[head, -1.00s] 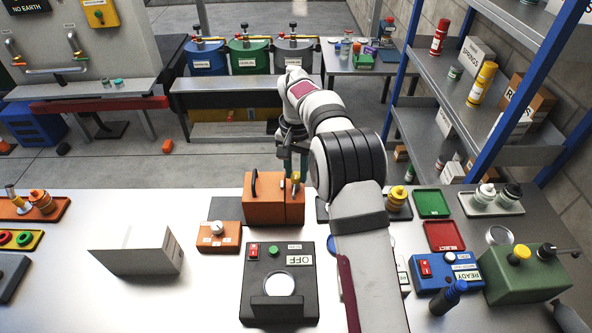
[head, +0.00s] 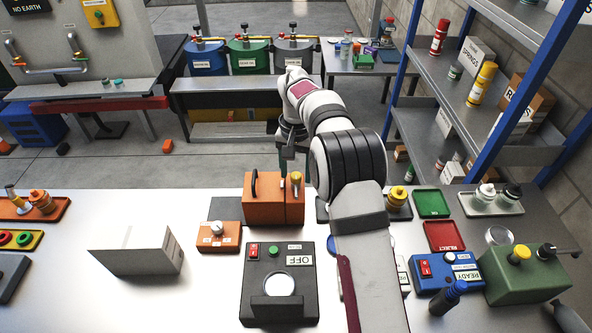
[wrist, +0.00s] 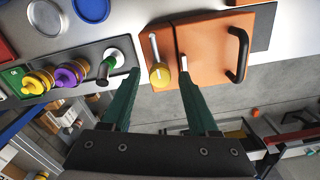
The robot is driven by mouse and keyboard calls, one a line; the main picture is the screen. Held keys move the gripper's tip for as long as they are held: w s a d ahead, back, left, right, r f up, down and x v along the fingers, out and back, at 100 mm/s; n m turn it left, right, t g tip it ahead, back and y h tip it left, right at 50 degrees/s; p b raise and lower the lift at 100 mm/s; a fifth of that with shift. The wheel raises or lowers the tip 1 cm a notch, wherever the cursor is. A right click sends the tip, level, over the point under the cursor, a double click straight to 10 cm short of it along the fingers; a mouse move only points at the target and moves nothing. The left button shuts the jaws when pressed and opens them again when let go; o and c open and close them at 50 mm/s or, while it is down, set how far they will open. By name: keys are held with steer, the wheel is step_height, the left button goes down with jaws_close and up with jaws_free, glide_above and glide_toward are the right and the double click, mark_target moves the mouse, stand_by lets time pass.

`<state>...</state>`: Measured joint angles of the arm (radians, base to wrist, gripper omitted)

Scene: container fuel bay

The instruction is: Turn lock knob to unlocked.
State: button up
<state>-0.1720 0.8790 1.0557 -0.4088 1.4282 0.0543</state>
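The orange box (head: 262,203) stands at the far edge of the bench in the head view. It carries a black handle and a yellow knob (head: 296,180), which looks like the lock knob. In the wrist view the knob (wrist: 160,77) has a pale pointer bar towards the picture's top, slightly left. My gripper (wrist: 159,67) is open, its green fingers on either side of the knob with gaps showing. I cannot tell their height above it. A white mark shows beside the right fingertip. In the head view my gripper (head: 292,165) is partly hidden by my arm.
A small orange box with a white knob (head: 217,229) and a dark OFF unit (head: 280,255) stand nearer on the bench. In the wrist view a tray with a green-and-white bottle (wrist: 111,59) and coloured knobs lies left of the fingers.

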mark_target(296, 175)
step_height(296, 175, up, 16)
steer(key=shift+f, duration=0.15)
stand_by(0.4)
steer(key=s+d+r, duration=0.2)
steer(key=s+d, duration=0.1)
steer(key=s, duration=0.7)
steer(key=s+d+r, duration=0.2)
steer(key=s, duration=0.7)
steer(key=s+f+m+y, duration=0.1)
steer(key=s+f, duration=0.4)
steer(key=s, duration=0.5)
steer(key=s+f+m, duration=0.1)
steer(key=s+f, duration=0.5)
steer(key=s, duration=0.3)
steer(key=shift+s+d+y, duration=0.3)
steer(key=shift+s+y, duration=0.05)
steer(key=shift+y, duration=0.05)
steer(key=shift+o, duration=0.2)
